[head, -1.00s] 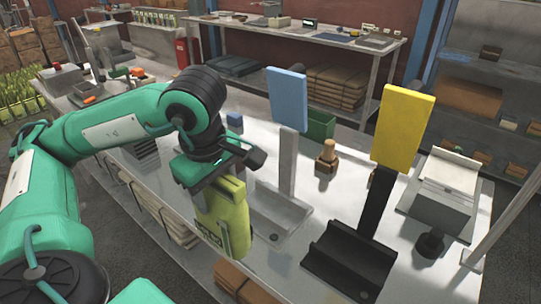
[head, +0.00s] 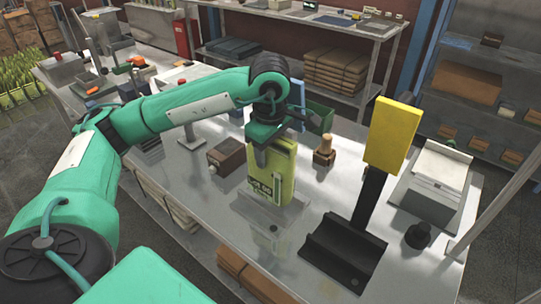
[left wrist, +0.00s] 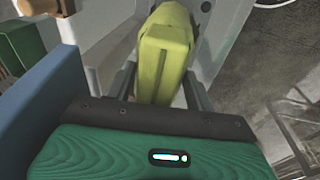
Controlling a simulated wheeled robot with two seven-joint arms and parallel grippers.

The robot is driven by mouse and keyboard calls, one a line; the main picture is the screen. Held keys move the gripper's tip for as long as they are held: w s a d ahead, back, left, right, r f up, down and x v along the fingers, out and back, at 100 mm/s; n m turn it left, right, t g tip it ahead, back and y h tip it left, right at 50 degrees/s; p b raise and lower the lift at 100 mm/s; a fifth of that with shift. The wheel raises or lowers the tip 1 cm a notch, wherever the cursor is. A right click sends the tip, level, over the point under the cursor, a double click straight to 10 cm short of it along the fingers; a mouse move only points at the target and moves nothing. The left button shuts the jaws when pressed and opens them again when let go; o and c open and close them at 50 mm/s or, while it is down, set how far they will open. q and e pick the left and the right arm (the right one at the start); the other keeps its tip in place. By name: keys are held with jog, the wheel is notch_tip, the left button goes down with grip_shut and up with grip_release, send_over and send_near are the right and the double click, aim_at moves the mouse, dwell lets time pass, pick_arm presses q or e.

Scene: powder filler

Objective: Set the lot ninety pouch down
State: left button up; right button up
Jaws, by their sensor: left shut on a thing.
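The yellow-green pouch (head: 277,168) is upright, with dark lot lettering on its front that seems to read 90. It also shows in the left wrist view (left wrist: 165,55) between the two fingers. My left gripper (head: 268,145) is shut on its top from above. The pouch is at the grey metal tray (head: 250,212) of the blue-panel stand; I cannot tell whether its bottom touches the tray. The blue panel (head: 297,110) is mostly hidden behind my gripper, and shows close at the left in the left wrist view (left wrist: 45,105). My right gripper is not in view.
A yellow panel (head: 398,135) stands over a black cradle (head: 343,252) to the right. A wooden-handled stamp (head: 324,150), a brown box (head: 227,157) and a green bin (head: 319,118) are close by. A grey machine (head: 433,182) stands at the right. The front table edge is clear.

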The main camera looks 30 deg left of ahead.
pick_arm(q)
jog(key=shift+f+p, duration=0.7)
jog(key=shift+f, duration=1.2)
jog(key=o, duration=1.1)
jog(key=shift+b, duration=0.3)
jog(key=o, duration=0.4)
